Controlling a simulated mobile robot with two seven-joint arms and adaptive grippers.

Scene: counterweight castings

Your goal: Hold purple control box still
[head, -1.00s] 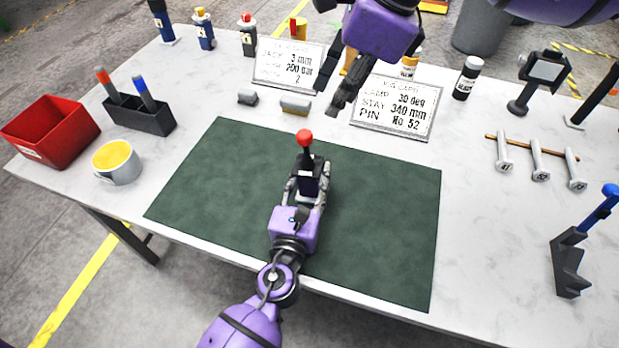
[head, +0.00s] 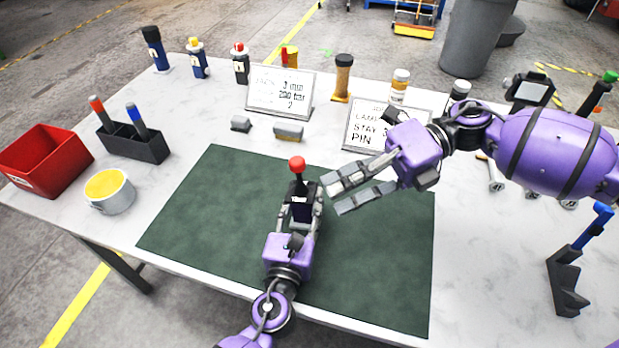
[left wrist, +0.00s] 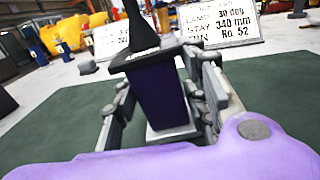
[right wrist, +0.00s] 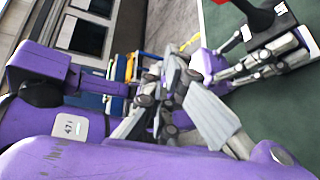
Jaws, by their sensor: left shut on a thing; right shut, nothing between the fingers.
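The purple control box (head: 302,208) stands upright on the dark green mat (head: 210,205), with a black lever and a red ball knob (head: 297,163) on top. My left gripper (head: 305,203) is shut on the box, with a finger on each side. The left wrist view shows the dark purple box (left wrist: 160,98) between the fingers. My right gripper (head: 335,197) is shut and empty, just right of the box and apart from it. In the right wrist view, part of the box (right wrist: 275,30) and my left fingers show at the upper right.
Two sign plates (head: 280,90) stand at the back, the right one partly hidden by my right arm. A red bin (head: 45,160), a cup (head: 110,192) and a pen holder (head: 135,142) are at left. A blue-handled dark fixture (head: 567,275) stands at right.

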